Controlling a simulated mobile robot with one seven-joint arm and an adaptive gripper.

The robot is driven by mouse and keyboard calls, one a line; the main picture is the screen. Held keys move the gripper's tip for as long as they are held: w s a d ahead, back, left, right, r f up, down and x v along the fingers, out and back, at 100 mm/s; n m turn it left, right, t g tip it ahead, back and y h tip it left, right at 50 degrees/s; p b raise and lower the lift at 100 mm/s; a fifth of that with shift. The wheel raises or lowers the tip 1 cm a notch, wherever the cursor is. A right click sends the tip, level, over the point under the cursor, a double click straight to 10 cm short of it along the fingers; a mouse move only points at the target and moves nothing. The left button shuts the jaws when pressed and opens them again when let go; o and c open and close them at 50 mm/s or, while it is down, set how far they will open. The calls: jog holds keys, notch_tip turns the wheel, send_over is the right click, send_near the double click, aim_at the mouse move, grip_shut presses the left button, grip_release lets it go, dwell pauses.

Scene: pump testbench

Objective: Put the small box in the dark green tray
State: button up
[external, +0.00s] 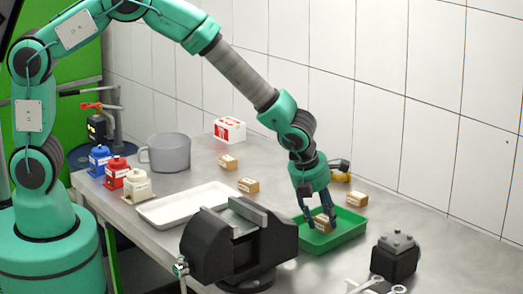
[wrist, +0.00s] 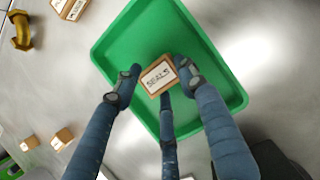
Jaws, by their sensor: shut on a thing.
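A small brown box (external: 323,223) with a white label is between the fingers of my gripper (external: 320,216), which is shut on it. In the wrist view the box (wrist: 158,77) reads "SEALS", and the dark fingers of my gripper (wrist: 159,80) close around it. The green tray (external: 349,238) lies below on the metal bench. In the wrist view the box lies within the outline of the tray (wrist: 232,92). I cannot tell whether the box touches the tray floor.
Other small boxes sit on the bench: one (external: 357,199) behind the tray, others (external: 248,185) (external: 228,162) to the left. A black vise (external: 235,245) stands left of the tray, a white tray (external: 185,205) beyond it. A dark pump part (external: 395,257) is at front right.

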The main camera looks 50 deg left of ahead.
jog(key=shift+f, duration=0.5)
jog(key=shift+f, duration=0.15)
jog(key=o, duration=1.2)
jog(key=shift+c, duration=0.2)
jog(key=p+v, duration=0.1)
jog(key=v, duration=0.7)
jog(key=shift+r+p, duration=0.25)
jog(key=shift+p, duration=0.15)
